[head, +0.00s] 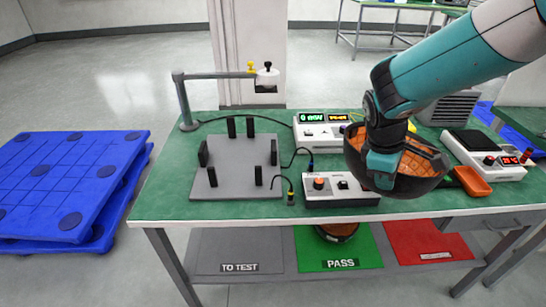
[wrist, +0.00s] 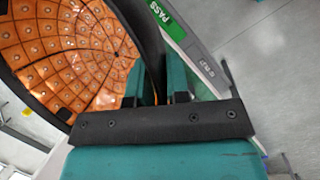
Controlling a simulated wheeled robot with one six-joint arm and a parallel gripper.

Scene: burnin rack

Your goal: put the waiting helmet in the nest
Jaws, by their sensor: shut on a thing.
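The helmet (head: 428,163) is a dark bowl with an orange, tile-patterned lining, held open side up above the right half of the green bench. Its studded orange lining (wrist: 75,50) fills the left of the wrist view. My gripper (head: 384,172) is shut on the helmet's rim; the fingers (wrist: 160,85) show on either side of the dark rim in the wrist view. The nest (head: 240,165) appears to be the grey plate with several black upright posts at the bench's left. It is empty, and my gripper is to its right.
A grey post with an arm (head: 215,76) overhangs the plate's back. Instrument boxes (head: 322,130) and a control box (head: 340,190) stand right of the plate, with cables. Another helmet (head: 337,230) lies on the green PASS mat (head: 350,255) below. An orange scoop-like tray (head: 472,181) sits at right.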

